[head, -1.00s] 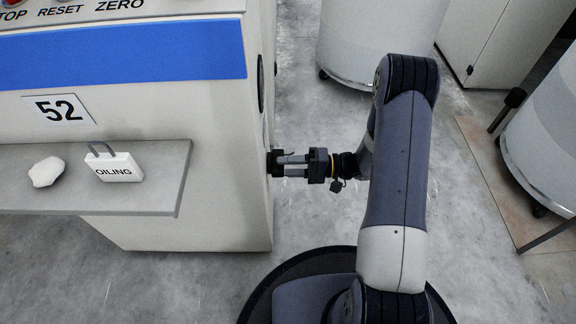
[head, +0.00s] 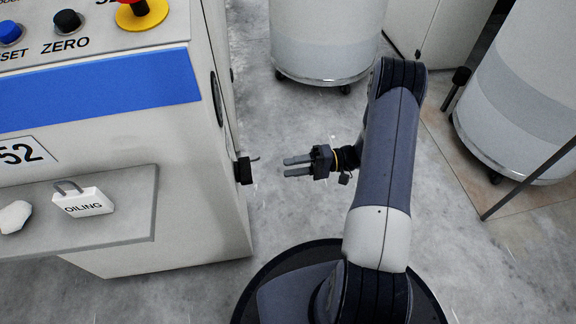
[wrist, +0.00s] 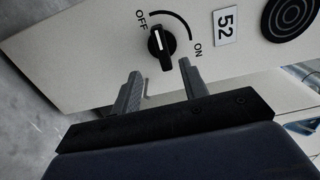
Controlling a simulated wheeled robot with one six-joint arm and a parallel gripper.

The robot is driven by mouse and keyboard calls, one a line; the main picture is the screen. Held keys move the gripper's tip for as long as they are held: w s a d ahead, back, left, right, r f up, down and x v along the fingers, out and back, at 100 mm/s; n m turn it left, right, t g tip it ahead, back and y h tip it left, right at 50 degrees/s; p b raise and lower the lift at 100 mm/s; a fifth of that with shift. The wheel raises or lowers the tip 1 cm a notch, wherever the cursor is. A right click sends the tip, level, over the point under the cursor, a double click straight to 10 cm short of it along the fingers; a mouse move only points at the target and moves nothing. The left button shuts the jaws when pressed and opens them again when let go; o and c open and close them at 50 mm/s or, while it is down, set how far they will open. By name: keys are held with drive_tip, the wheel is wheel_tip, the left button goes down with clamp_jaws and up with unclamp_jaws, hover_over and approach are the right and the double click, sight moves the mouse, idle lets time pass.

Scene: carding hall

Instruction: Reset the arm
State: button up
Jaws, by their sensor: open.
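My gripper (head: 297,167) is open and empty in the head view. It points left toward the side of the machine numbered 52, with a clear gap between its fingertips and a black rotary switch (head: 245,170) on that side. In the wrist view the two grey fingers (wrist: 158,82) stand apart, with the rotary switch (wrist: 161,46) just beyond them. The switch's white pointer line is aimed toward the OFF mark. My arm reaches forward, bent, over the floor to the right of the machine.
The machine (head: 120,120) has a shelf (head: 120,215) bearing a white OILING padlock (head: 85,202) and a white lump (head: 14,217). Blue and black buttons and a red-on-yellow stop button (head: 140,12) sit on top. Large wheeled cans (head: 325,35) stand behind and at right (head: 525,95).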

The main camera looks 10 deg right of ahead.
drive_tip(key=a+b, duration=0.3)
drive_tip(key=a, duration=0.8)
drive_tip(key=shift+w, duration=0.2)
drive_tip(key=shift+d, duration=0.1)
